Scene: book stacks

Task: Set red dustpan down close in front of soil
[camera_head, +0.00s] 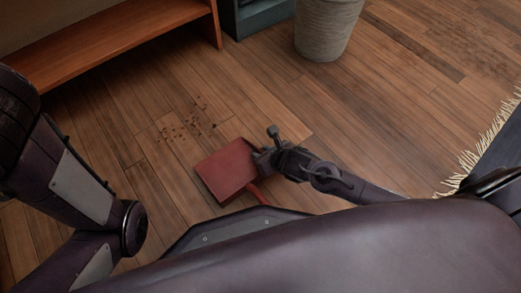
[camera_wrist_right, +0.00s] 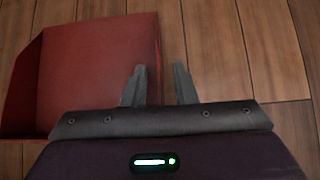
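The red dustpan (camera_head: 226,169) lies on the wooden floor in front of my base, and its handle runs toward my body. It also shows at the upper left of the right wrist view (camera_wrist_right: 95,65). The soil (camera_head: 190,124) is a scatter of dark crumbs on the floor just beyond the dustpan, up and to the left, with a small gap of bare floor between. My right gripper (camera_head: 264,153) is at the dustpan's right side. In the wrist view its fingers (camera_wrist_right: 160,85) are apart, one over the pan's edge and one over floor. My left gripper is out of view.
A wooden bench or shelf (camera_head: 120,40) stands at the upper left, with a dark cabinet (camera_head: 262,14) beside it. A grey woven basket (camera_head: 327,25) stands at the top. A fringed rug (camera_head: 490,135) lies at the right. Floor around the soil is clear.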

